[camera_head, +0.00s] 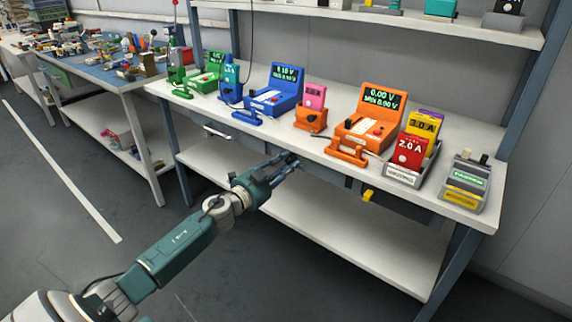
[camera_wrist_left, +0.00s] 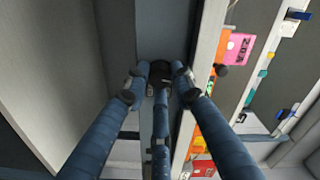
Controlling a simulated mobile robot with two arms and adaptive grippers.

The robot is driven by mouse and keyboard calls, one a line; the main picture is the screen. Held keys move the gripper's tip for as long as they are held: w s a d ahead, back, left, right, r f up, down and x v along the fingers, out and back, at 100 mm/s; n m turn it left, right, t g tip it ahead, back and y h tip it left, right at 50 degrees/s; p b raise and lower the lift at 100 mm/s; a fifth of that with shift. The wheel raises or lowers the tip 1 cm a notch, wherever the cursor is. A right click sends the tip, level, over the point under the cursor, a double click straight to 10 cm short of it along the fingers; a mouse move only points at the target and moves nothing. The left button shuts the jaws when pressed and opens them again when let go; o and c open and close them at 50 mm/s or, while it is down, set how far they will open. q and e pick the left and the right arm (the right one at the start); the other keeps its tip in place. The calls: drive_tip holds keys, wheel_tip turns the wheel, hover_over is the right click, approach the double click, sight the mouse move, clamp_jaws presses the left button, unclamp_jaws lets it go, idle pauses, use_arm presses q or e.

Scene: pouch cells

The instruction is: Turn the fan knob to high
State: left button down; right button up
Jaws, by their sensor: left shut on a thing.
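My left gripper (camera_head: 287,161) reaches up from the lower left to the front of the white workbench (camera_head: 232,118), just below the tabletop edge. In the left wrist view its blue fingers (camera_wrist_left: 158,84) close around a small dark knob (camera_wrist_left: 160,70) on the blue-grey front rail. I take this as the fan knob. In the head view the fingertips largely hide the knob. Its pointer and any setting marks are too small or covered to read. My right gripper is in neither view.
Above on the tabletop stand a blue meter (camera_head: 277,90), an orange meter (camera_head: 372,118), a pink cell in an orange holder (camera_head: 312,108) and a red cell (camera_head: 409,151). A yellow piece (camera_head: 369,196) hangs under the edge to the right. The lower shelf (camera_head: 345,240) is clear.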

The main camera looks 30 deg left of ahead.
use_arm(q)
drive_tip(key=shift+m, duration=2.8)
drive_tip(key=shift+m+b, duration=0.3)
drive_tip(key=shift+m, duration=0.6)
drive_tip(key=m, duration=0.3)
drive_tip(key=shift+f+m+b, duration=0.1)
drive_tip(key=shift+m+b, duration=0.2)
drive_tip(key=shift+m, duration=0.9)
drive_tip(key=m, duration=0.2)
drive_tip(key=shift+m+b, duration=0.4)
drive_tip(key=m, duration=0.3)
drive_tip(key=shift+m+b, duration=0.3)
drive_tip(key=m, duration=0.3)
drive_tip(key=shift+m, duration=1.2)
drive_tip(key=m, duration=0.2)
drive_tip(key=shift+m, duration=0.4)
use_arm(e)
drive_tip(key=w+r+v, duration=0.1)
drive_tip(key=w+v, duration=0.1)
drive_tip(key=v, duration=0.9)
use_arm(q)
drive_tip(key=shift+m, duration=3.3)
drive_tip(key=shift+p, duration=0.3)
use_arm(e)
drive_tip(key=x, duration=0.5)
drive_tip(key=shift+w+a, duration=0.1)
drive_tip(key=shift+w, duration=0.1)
